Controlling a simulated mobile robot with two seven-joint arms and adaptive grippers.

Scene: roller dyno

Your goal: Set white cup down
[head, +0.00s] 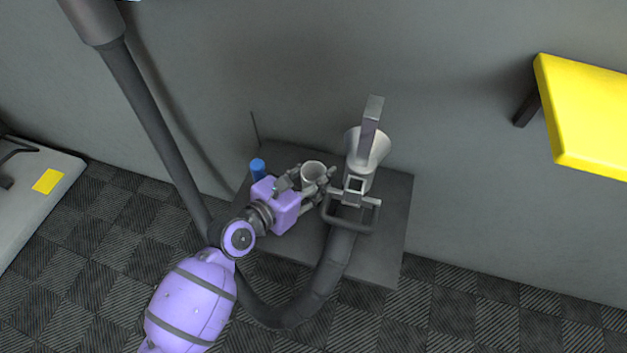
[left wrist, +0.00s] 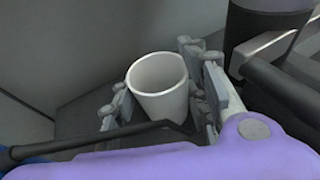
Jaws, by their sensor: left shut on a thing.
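The white cup (head: 313,170) is upright between the fingers of my left gripper (head: 306,182) in the head view. It is over the dark grey platform (head: 385,266) by the wall. In the left wrist view the cup (left wrist: 160,90) shows its open, empty mouth, with the gripper fingers (left wrist: 160,108) shut on its two sides. The cup's base is hidden behind my gripper, so I cannot tell whether it touches the platform. My right gripper is not in view.
A metal funnel nozzle (head: 366,150) with a thick dark hose (head: 325,275) stands just right of the cup. A blue cylinder (head: 257,168) is at the left. A yellow block (head: 590,115) juts out at upper right. Bare platform lies at front right.

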